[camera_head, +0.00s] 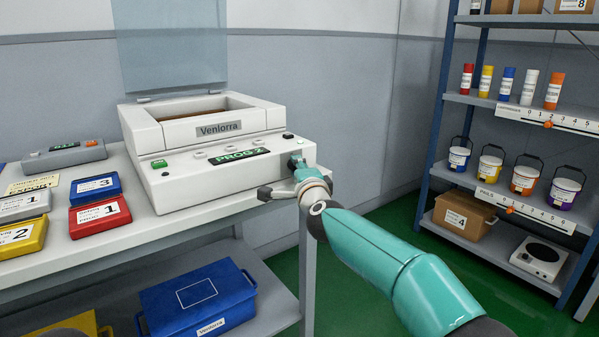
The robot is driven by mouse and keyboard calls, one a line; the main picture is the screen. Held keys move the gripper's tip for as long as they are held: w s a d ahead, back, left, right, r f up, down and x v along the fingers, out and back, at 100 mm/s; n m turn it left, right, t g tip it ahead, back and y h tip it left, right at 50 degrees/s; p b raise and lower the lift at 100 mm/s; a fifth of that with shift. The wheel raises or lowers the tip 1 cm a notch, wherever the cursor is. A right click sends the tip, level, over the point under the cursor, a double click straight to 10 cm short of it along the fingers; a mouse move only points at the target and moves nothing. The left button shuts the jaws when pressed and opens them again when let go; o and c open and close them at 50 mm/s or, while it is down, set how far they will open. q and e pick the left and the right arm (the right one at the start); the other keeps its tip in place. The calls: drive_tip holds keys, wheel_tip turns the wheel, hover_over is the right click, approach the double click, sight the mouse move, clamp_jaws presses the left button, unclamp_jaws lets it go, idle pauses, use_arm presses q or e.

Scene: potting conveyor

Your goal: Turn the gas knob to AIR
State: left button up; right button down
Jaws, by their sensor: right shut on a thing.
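The white Venlorra machine (209,150) stands on the table with its clear lid raised. Its sloped front panel has a green display (239,156) that seems to read PROG 2, with small buttons around it. My right gripper (296,164) is at the right end of this panel, shut on the gas knob there. The fingers hide the knob, and I cannot read its setting or the AIR mark.
Blue, red, yellow and grey labelled boxes (99,215) lie on the table at left. A blue Venlorra case (199,300) sits on the lower shelf. A blue-framed rack (470,184) with bottles and buckets stands at right. Green floor is clear between.

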drive_tip(key=shift+a+f, duration=0.1)
drive_tip(key=shift+f, duration=0.15)
drive_tip(key=c, duration=0.9)
unclamp_jaws()
drive_tip(key=shift+v, duration=4)
